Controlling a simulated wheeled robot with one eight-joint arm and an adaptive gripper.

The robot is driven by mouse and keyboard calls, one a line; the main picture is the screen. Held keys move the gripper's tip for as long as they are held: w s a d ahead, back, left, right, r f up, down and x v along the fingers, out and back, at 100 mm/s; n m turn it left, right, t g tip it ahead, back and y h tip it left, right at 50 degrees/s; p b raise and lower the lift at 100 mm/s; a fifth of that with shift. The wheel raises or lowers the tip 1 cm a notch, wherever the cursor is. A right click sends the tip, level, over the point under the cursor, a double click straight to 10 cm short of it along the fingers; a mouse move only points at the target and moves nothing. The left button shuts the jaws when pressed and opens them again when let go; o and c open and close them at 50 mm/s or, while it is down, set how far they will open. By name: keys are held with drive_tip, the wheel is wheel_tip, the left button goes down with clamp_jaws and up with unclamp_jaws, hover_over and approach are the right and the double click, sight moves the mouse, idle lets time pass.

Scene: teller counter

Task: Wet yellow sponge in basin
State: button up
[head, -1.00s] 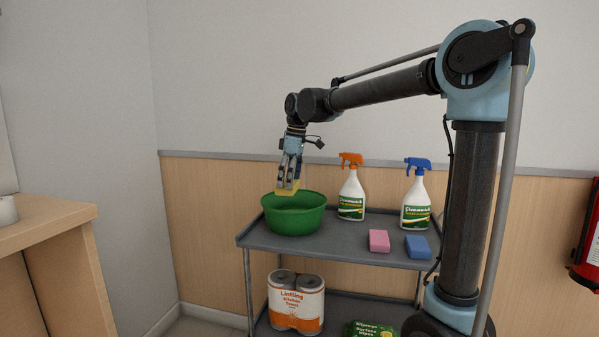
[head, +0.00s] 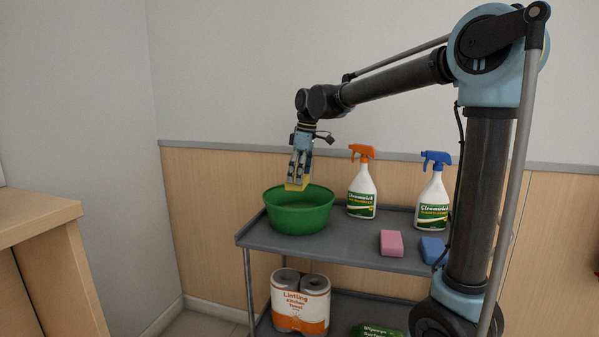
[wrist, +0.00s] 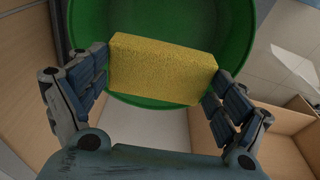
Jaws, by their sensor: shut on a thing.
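The yellow sponge (head: 297,185) is held in my gripper (head: 299,180), just above the rim of the green basin (head: 300,218). In the wrist view the sponge (wrist: 162,68) is pinched at its two ends between the fingers of my gripper (wrist: 160,75). The basin (wrist: 130,17) lies behind and below the sponge in that view. The basin stands on the left end of the cart's top shelf. Its bottom is hidden in the head view, and I cannot tell whether it holds water.
The grey cart's top shelf (head: 330,246) also holds an orange-topped spray bottle (head: 361,190), a blue-topped spray bottle (head: 433,203), a pink sponge (head: 391,243) and a blue sponge (head: 432,250). Paper towels (head: 300,303) and a green wipes pack (head: 377,331) are below. A wooden counter (head: 40,215) is at left.

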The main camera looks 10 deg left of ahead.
drive_tip(key=shift+f, duration=4.5)
drive_tip(key=shift+r, duration=0.1)
drive_tip(key=shift+r, duration=4.85)
drive_tip(key=shift+r, duration=0.1)
drive_tip(key=shift+r, duration=1.9)
